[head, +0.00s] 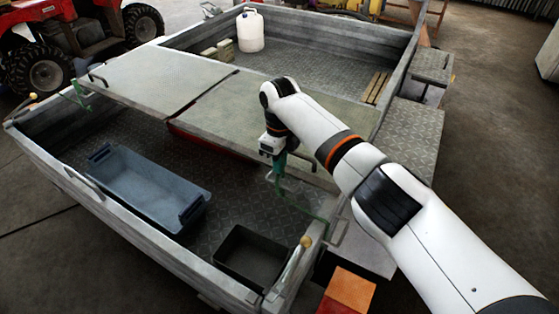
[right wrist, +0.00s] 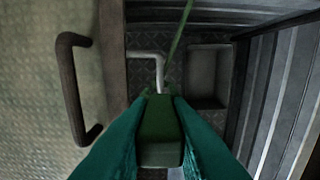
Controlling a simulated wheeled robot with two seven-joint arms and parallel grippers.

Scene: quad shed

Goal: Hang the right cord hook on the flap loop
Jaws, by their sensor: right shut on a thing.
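My right gripper (head: 278,162) is above the near right part of the trailer bed, beside the edge of the flap (head: 300,110). In the right wrist view its green fingers (right wrist: 160,105) are shut on the green block of the right cord hook (right wrist: 160,130). The bent grey metal of the hook points up and left in that view. A green cord (head: 306,208) runs from it to the trailer's right wall. The dark flap loop (right wrist: 77,90) stands on the flap, left of the hook and apart from it. My left gripper is out of view.
A blue-grey tub (head: 145,190) and a black tray (head: 250,258) sit in the near bed. Another green cord (head: 80,95) is at the flap's left end. A white jug (head: 250,32) stands in the far bed. An orange box (head: 348,290) is outside at front right.

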